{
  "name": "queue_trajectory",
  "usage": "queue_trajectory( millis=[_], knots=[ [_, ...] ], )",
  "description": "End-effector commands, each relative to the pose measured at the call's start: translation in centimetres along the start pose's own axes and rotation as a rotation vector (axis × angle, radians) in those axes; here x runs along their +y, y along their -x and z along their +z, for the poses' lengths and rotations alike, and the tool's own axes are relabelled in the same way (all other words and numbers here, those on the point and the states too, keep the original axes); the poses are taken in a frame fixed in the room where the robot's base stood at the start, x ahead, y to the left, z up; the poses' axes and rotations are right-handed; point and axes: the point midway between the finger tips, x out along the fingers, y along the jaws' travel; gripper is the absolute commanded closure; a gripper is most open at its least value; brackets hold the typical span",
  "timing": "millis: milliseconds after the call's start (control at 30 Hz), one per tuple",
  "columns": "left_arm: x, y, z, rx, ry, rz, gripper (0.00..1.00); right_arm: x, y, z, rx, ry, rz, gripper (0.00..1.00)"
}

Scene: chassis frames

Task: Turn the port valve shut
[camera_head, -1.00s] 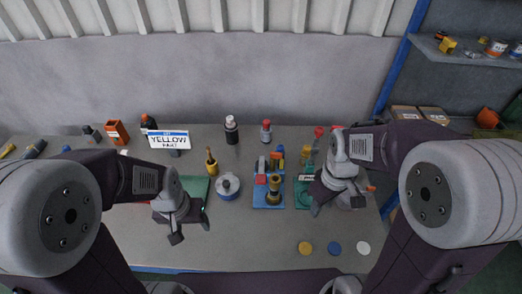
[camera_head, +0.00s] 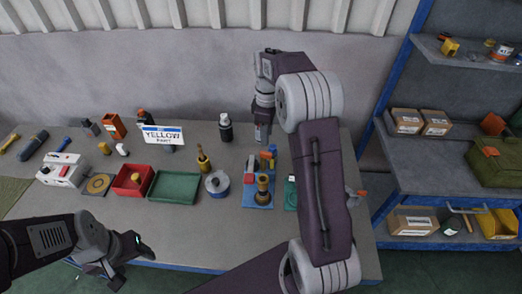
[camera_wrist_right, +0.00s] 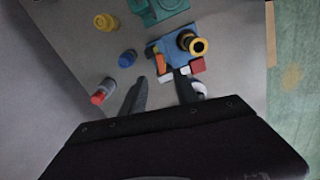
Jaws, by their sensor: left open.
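A blue-based fixture (camera_head: 257,198) stands on the table with an upright brass cylinder (camera_head: 263,186) and small red, blue and orange parts. A green-based fixture (camera_head: 290,195) is beside it, partly hidden by my right arm. I cannot tell which bears the port valve. In the right wrist view the blue fixture (camera_wrist_right: 160,47) and the green fixture (camera_wrist_right: 160,12) lie beyond my right gripper (camera_wrist_right: 160,80). Its fingers are apart, with nothing visibly held, short of the red and white parts. My left gripper (camera_head: 134,266) is open and empty off the table's front edge.
A silver-blue round part (camera_head: 217,183), a green tray (camera_head: 174,187) and a red bin (camera_head: 133,181) stand left of the fixtures. A red-capped bottle (camera_wrist_right: 104,92) is close to my right fingers. Shelves (camera_head: 405,170) stand at right. The front table is clear.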

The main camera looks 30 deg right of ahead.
Motion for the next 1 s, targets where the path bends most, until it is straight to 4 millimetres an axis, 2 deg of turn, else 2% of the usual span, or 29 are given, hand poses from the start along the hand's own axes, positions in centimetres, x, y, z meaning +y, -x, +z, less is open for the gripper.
queue_trajectory(
  millis=[400,567,800,933,1000],
  knots=[
    [0.0,0.8,-0.1,0.000,0.000,0.000,0.38,-0.2,-7.4,0.0,-0.002,0.001,-0.003,0.64],
    [0.0,0.9,-0.1,0.000,0.000,0.000,0.38,-0.2,-8.8,0.0,-0.001,0.001,-0.002,0.64],
    [0.0,0.9,-0.1,0.000,0.000,0.000,0.38,-0.1,-8.9,0.0,0.000,0.001,0.000,0.64],
    [0.0,0.9,-0.1,0.000,0.000,0.000,0.38,-0.1,-8.9,0.0,0.000,0.001,0.000,1.00],
    [0.0,0.9,-0.1,0.000,0.000,0.000,0.38,-0.1,-8.9,0.0,0.000,0.001,0.000,1.00]
  ],
)
